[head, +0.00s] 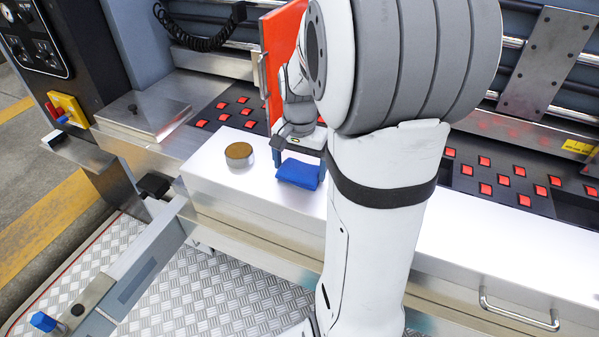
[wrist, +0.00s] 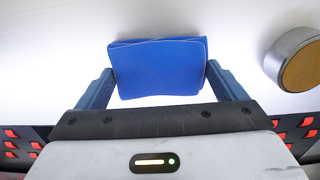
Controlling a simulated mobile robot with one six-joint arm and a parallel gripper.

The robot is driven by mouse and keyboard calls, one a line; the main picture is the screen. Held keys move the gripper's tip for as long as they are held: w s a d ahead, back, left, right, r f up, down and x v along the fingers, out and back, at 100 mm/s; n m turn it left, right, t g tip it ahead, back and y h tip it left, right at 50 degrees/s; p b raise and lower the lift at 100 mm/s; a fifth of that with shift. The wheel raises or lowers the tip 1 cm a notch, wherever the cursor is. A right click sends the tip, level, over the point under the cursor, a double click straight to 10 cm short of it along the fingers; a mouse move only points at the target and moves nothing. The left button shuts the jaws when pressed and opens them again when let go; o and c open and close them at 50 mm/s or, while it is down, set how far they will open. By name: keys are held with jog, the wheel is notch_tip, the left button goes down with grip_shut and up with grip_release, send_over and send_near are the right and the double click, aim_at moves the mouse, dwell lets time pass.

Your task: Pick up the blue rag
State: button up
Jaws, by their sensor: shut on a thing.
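The blue rag (head: 299,174) is a small folded blue cloth at the white surface, right of the round tin in the head view. In the wrist view the rag (wrist: 160,66) lies between the two fingers, which touch its left and right sides. My gripper (wrist: 158,84) is shut on the rag. In the head view my gripper (head: 299,165) points down over the white surface, partly hidden by my arm. I cannot tell whether the rag rests on the surface or is slightly above it.
A round tin with a brown top (head: 239,154) stands close by on the white surface (head: 216,182); the tin also shows in the wrist view (wrist: 296,60). An orange panel with a handle (head: 279,48) rises behind my gripper. Red-squared dark panels (head: 222,112) lie behind.

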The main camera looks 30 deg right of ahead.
aim_at(300, 169)
jog(key=shift+c, duration=0.7)
jog(key=shift+r, duration=0.1)
notch_tip(300, 169, up, 10)
jog(key=o, duration=0.3)
jog(key=shift+c, duration=1.1)
jog(key=shift+s, duration=0.1)
dwell(0.7)
